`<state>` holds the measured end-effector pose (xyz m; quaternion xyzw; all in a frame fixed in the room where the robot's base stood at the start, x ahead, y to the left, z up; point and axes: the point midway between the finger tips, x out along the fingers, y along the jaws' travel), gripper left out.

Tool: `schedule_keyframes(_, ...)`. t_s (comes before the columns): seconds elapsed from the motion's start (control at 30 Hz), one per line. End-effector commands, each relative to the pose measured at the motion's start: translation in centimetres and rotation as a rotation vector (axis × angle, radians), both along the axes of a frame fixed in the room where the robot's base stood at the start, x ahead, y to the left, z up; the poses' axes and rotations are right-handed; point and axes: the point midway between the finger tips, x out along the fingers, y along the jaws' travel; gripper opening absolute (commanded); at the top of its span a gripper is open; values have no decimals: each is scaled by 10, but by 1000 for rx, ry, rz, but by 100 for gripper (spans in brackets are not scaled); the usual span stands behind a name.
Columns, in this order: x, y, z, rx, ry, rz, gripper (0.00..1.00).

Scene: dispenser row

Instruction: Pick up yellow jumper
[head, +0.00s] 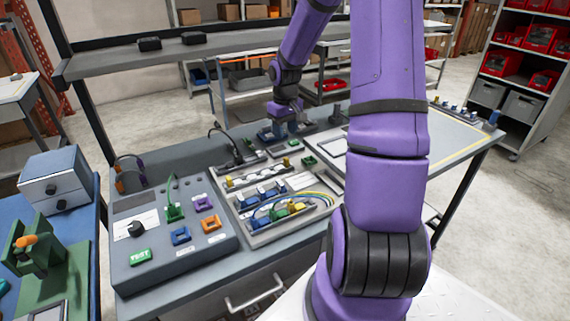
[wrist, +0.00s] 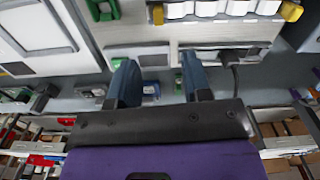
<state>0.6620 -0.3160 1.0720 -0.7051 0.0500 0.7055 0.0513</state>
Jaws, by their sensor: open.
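A looped yellow wire (head: 318,194), which looks like the yellow jumper, arches with other coloured wires over the front of the grey tray (head: 262,238). Its ends are too small to make out. I cannot see it in the wrist view. My gripper (head: 277,132) is at the back of the bench, behind the tray and away from the wire. In the wrist view my gripper (wrist: 160,82) shows two blue-grey fingers spread apart with nothing held between them.
White blocks between yellow end pieces (wrist: 291,12) sit in the tray. A black cable (head: 220,133) rises left of my gripper. A grey test box (head: 170,265) stands left of the tray. A shelf (head: 180,52) hangs behind. A flat panel (head: 455,135) lies right.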

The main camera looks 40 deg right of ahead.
Motion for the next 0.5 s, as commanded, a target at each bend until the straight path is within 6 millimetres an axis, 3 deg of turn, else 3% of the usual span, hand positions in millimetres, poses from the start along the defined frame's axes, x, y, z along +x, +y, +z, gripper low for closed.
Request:
schedule_keyframes(0.17, -4, -7, -6, -1, 1, -109, 45)
schedule_keyframes(0.5, -4, -6, -51, -1, 1, -111, 45)
